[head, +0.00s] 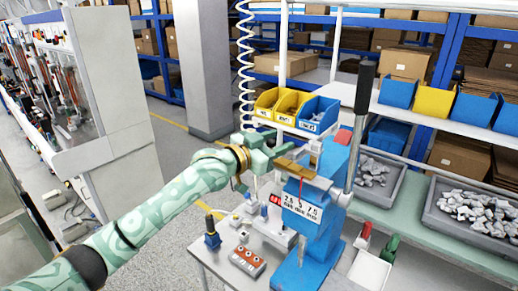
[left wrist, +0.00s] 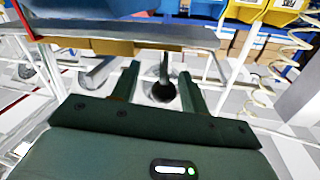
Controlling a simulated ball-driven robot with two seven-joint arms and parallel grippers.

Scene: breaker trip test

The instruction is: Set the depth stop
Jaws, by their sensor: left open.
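A blue press (head: 322,205) stands on the bench in the head view, with a white scale plate (head: 297,208) bearing numbers and a red mark on its front. A long lever with a black grip (head: 365,88) rises on its right. My left gripper (head: 270,153) is at the press's upper left side. In the left wrist view its two dark green fingers (left wrist: 159,72) are spread apart. A dark round knob on a thin rod (left wrist: 163,92) shows between them; I cannot tell whether it is the depth stop or whether the fingers touch it. My right gripper is not in view.
Yellow and blue bins (head: 318,115) stand behind the press. Grey trays of metal parts (head: 478,212) lie to the right. A coiled white cable (head: 243,60) hangs close behind my left gripper.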

